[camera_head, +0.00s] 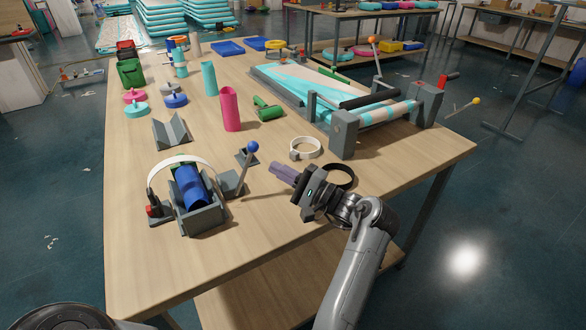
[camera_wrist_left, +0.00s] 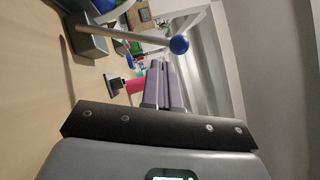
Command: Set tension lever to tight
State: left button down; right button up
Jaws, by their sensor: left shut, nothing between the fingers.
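The lever with a blue ball knob (camera_head: 252,147) stands on a grey bracket beside a clamp fixture (camera_head: 204,218). Its rod leans a little to the right. The fixture holds a blue cylinder (camera_head: 191,186) under a white strap. My left gripper (camera_head: 274,170) is just right of the lever, its purple fingers shut and empty, pointing at it. In the left wrist view, the blue knob (camera_wrist_left: 180,45) and its pale rod lie beyond the shut fingertips (camera_wrist_left: 158,66), with a visible gap. Whether any label marks tight cannot be seen. My right gripper is not in view.
A white ring clamp (camera_head: 305,149) and a black ring (camera_head: 340,176) lie close to my left gripper. A roller machine (camera_head: 345,130) stands behind at right. A pink cylinder (camera_head: 230,108) and a grey V-block (camera_head: 172,132) stand farther back. The front table surface is clear.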

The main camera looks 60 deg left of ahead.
aim_at(245, 170)
pick_arm(q)
jog(key=x, duration=0.4)
jog(key=shift+s+a+r+b, duration=0.15)
jog(key=shift+a+b, duration=0.1)
jog(key=shift+b, duration=0.15)
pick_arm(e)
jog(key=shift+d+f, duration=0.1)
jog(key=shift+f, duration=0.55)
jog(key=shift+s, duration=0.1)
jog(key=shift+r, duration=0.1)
